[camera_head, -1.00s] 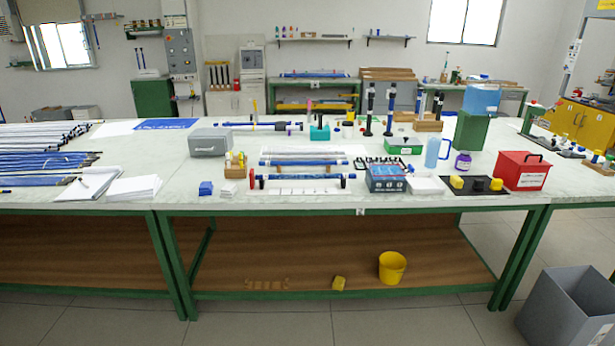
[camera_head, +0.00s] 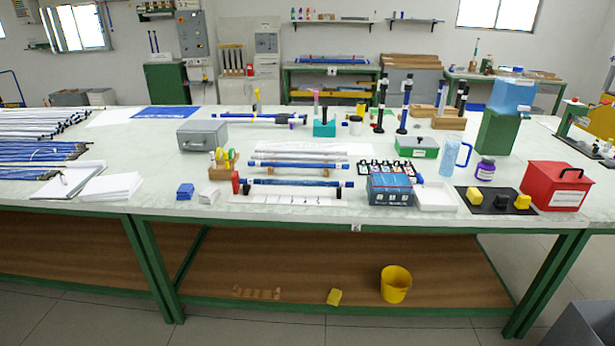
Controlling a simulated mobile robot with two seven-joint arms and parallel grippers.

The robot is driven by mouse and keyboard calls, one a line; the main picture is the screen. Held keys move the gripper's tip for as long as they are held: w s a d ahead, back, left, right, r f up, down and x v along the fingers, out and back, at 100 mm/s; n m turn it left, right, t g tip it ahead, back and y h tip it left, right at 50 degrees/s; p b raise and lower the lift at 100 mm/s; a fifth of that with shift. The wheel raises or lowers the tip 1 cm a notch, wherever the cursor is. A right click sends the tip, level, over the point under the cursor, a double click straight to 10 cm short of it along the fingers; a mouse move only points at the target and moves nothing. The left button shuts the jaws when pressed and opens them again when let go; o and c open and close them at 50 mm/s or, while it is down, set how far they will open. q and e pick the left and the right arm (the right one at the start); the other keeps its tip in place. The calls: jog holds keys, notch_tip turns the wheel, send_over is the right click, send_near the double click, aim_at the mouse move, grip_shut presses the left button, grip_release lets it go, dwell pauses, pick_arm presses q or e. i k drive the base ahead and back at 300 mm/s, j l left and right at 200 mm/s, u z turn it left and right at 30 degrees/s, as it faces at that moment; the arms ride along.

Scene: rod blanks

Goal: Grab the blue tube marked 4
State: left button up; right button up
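Two blue tubes with dark ends lie crosswise near the front middle of the bench. The front blue tube (camera_head: 297,183) lies just behind a white marked strip (camera_head: 285,199), and the rear blue tube (camera_head: 298,165) lies behind it. Another blue tube with black fittings (camera_head: 262,118) lies farther back. Several long blue rods (camera_head: 35,152) lie in a bundle at the left. Blue-and-black tubes stand upright at the back right, one of them here (camera_head: 404,108). Any number on the tubes is too small to read. Neither of my grippers is in view.
The white bench top (camera_head: 130,150) holds a grey box (camera_head: 203,135), a blue box (camera_head: 391,189), a white tray (camera_head: 436,196), a red box (camera_head: 556,186) and a blue jug (camera_head: 449,158). A yellow bucket (camera_head: 395,285) stands on the lower shelf. A grey bin (camera_head: 585,330) is at lower right.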

aim_at(252, 182)
jog(key=i+l, duration=0.7)
jog(key=i+l+u, duration=0.1)
jog(key=i+l, duration=0.65)
jog(key=l, duration=0.15)
